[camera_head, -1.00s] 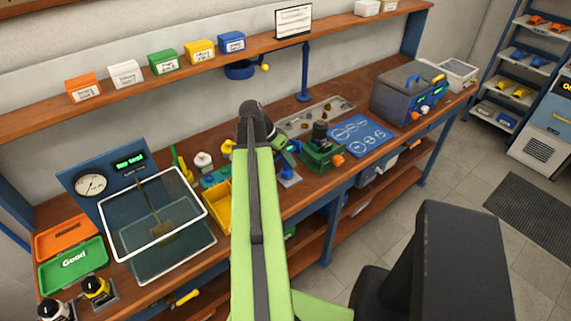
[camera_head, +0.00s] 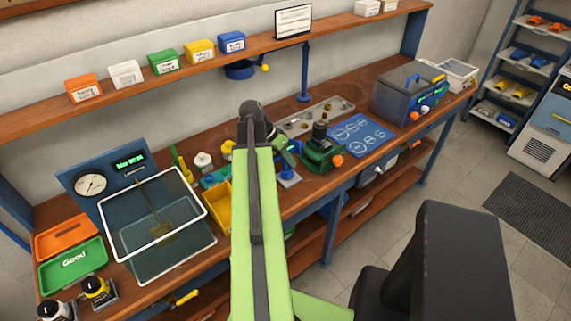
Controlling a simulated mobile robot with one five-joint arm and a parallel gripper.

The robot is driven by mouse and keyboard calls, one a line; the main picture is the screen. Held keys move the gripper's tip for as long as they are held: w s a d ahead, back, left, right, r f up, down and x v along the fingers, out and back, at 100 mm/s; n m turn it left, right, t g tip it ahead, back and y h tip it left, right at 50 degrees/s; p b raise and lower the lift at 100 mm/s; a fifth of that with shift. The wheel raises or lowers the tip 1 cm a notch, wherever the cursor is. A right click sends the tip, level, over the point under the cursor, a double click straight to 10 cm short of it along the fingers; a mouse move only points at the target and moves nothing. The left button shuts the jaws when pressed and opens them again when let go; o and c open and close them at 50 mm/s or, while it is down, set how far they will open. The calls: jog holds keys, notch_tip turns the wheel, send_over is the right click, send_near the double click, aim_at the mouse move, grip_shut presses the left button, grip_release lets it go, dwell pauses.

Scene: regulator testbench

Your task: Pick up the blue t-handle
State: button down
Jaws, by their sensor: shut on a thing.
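The arm's far end bends down toward the bench, and my gripper (camera_head: 291,149) shows partly beside the green arm link. It is shut on what appears to be the blue t-handle (camera_head: 287,170), a small blue piece just below the jaws. The piece is upright over a small grey-blue base (camera_head: 289,182) on the bench. Whether it touches the base is too small to tell. The arm hides the left side of the jaws.
A green fixture with a black top (camera_head: 321,152) stands close to the right of the gripper. A blue mat (camera_head: 360,134) and grey tray (camera_head: 316,116) lie beyond it. A yellow bin (camera_head: 218,207) is left of the arm. A shelf (camera_head: 150,92) with coloured boxes runs behind.

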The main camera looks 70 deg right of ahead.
jog(key=shift+w, duration=0.1)
jog(key=shift+r+p, duration=0.5)
notch_tip(320, 180, up, 4)
jog(key=p, duration=0.3)
jog(key=shift+f+p, duration=0.1)
jog(key=shift+p, duration=0.3)
jog(key=s+d+r+p, duration=0.1)
jog(key=s+r+p, duration=0.5)
jog(key=s, duration=0.5)
jog(key=shift+s+d, duration=0.3)
jog(key=shift+s, duration=0.05)
